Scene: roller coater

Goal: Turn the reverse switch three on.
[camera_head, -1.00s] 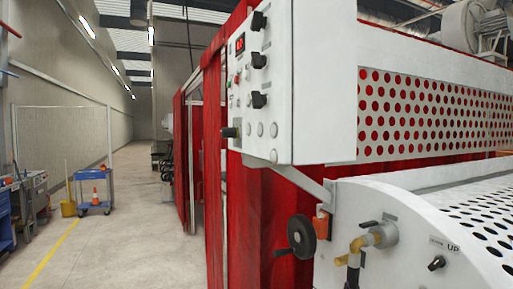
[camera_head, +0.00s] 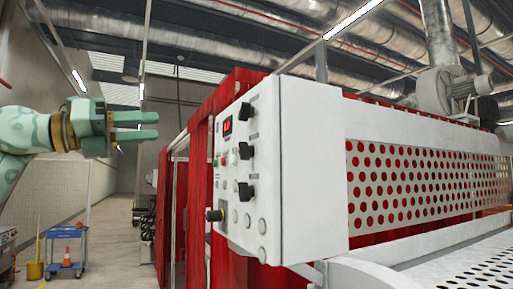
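The white control panel (camera_head: 232,165) of the machine is in the middle of the head view. Three black knobs stand in a column on its face: a top knob (camera_head: 244,111), a middle knob (camera_head: 246,151) and a lower knob (camera_head: 245,191). Another black knob (camera_head: 215,215) sticks out at the lower left. The labels are too small to read, so I cannot tell which one is reverse switch three. My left gripper (camera_head: 136,127) is in the air left of the panel, pointing right, apart from it. Its fingers are apart with nothing between them. My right gripper is not in view.
A red digital display (camera_head: 228,127) and small buttons are on the panel. Red curtains (camera_head: 200,180) hang behind it. A perforated guard (camera_head: 420,183) extends to the right. A blue cart (camera_head: 65,250) with a cone stands at the lower left. The space between gripper and panel looks clear.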

